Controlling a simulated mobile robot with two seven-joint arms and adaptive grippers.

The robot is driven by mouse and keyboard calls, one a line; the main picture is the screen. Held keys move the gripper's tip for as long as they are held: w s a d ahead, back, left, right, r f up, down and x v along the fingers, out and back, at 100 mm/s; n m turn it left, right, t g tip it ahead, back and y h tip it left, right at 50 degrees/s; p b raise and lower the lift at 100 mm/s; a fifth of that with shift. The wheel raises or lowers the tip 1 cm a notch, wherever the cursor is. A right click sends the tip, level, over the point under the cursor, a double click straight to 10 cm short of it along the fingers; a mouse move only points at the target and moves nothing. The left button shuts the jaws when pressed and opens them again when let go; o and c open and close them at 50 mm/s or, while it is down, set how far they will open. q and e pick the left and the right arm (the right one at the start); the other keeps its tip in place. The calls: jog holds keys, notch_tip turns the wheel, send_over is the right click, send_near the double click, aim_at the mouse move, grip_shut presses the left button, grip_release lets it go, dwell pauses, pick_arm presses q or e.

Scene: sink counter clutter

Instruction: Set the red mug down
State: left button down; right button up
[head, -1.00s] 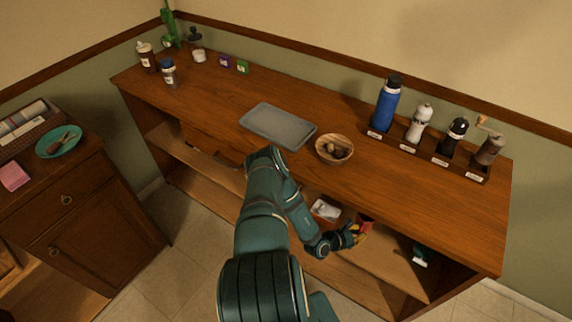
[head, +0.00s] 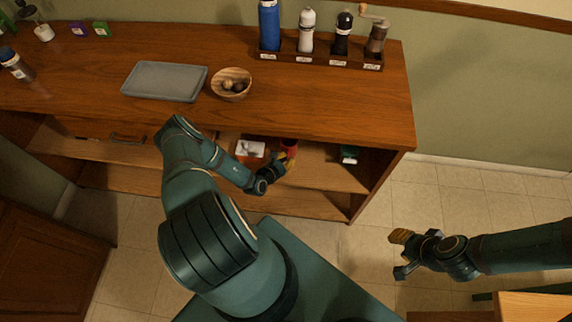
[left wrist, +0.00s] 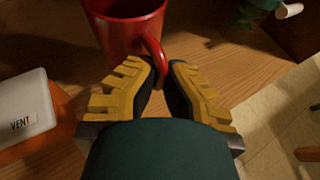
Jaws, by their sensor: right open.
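The red mug (head: 290,145) is inside the open shelf under the counter, partly hidden by my left gripper (head: 279,165). In the left wrist view the red mug (left wrist: 128,32) is close in front, cut off by the top edge. Its handle points toward me and runs between the fingertips of my left gripper (left wrist: 165,68), which are close together on it. I cannot tell whether the mug's base touches the shelf board (head: 318,178). My right gripper (head: 398,255) is open and empty above the floor at the right.
A white box labelled VENT (left wrist: 25,108) lies left of the mug on an orange-red item. A green item (head: 349,154) stands further right on the shelf. The counter top (head: 330,110) above carries a grey tray (head: 165,81), a wooden bowl (head: 231,83) and a rack of bottles and grinders.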

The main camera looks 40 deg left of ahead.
pick_arm(q)
jog(key=shift+f+b, duration=0.5)
jog(key=shift+f, duration=1.2)
jog(key=shift+f, duration=0.2)
jog(key=c, duration=1.1)
grip_release()
jog(key=shift+c, duration=0.2)
jog(key=shift+r, duration=0.15)
